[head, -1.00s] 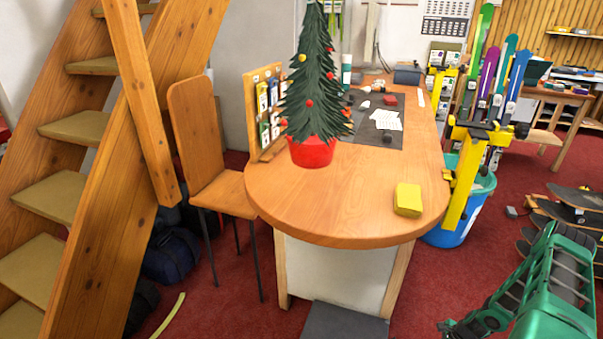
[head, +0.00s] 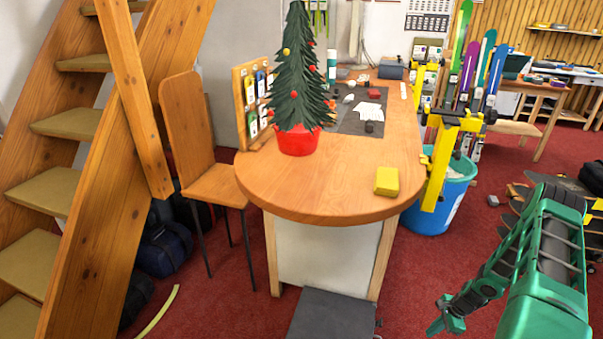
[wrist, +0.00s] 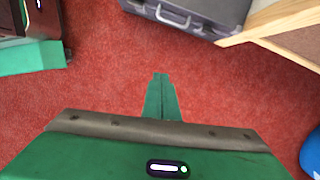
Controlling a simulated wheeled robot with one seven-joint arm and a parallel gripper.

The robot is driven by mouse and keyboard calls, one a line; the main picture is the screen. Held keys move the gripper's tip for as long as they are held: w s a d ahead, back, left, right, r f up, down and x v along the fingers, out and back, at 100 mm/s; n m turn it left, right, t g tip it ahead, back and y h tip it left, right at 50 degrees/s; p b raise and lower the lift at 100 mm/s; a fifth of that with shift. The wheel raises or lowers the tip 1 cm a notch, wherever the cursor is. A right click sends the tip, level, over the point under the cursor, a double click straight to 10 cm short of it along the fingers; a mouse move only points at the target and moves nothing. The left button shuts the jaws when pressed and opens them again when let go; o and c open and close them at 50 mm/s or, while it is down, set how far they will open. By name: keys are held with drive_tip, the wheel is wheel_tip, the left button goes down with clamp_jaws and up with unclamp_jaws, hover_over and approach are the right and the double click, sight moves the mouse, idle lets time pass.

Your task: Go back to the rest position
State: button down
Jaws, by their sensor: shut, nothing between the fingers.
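My gripper (wrist: 161,97) points down over the red carpet in the wrist view, its two green fingers together with nothing between them. In the head view my green arm hangs at the lower right, to the right of the wooden bench (head: 300,190), with its lower end low near the floor. The gripper is apart from the bench and touches nothing that I can see.
A yellow block (head: 387,181) and a Christmas tree in a red pot (head: 299,141) stand on the bench. A blue bin (head: 428,215) is at its right. A grey case (head: 333,315) lies in front. Skateboards (head: 592,180) lie at right. Red carpet is clear between.

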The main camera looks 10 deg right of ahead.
wheel_tip(320, 180, up, 22)
drive_tip(key=w+d+n+g+h, duration=0.1)
drive_tip(key=w+d+n+h, duration=0.1)
drive_tip(key=n, duration=0.3)
drive_tip(key=s+a+r+n, duration=0.1)
drive_tip(key=a+r+n, duration=0.1)
drive_tip(key=r, duration=0.7)
drive_tip(key=s+a+r+n, duration=0.1)
drive_tip(key=s+r, duration=0.1)
drive_tip(key=r, duration=0.8)
drive_tip(key=s+a+r+n+h, duration=0.1)
drive_tip(key=s+a+r+n, duration=0.1)
drive_tip(key=s+a+r, duration=0.4)
drive_tip(key=s+a+r+n, duration=0.15)
drive_tip(key=s+r, duration=0.25)
drive_tip(key=r, duration=0.5)
drive_tip(key=s+a+r+n, duration=0.1)
drive_tip(key=s+a+r, duration=0.1)
drive_tip(key=s+a, duration=0.2)
drive_tip(key=s+a+r+n, duration=0.2)
drive_tip(key=s+a+r, duration=0.1)
drive_tip(key=s, duration=0.5)
drive_tip(key=shift+s+a, duration=0.2)
drive_tip(key=shift+a, duration=0.2)
drive_tip(key=shift+r, duration=0.1)
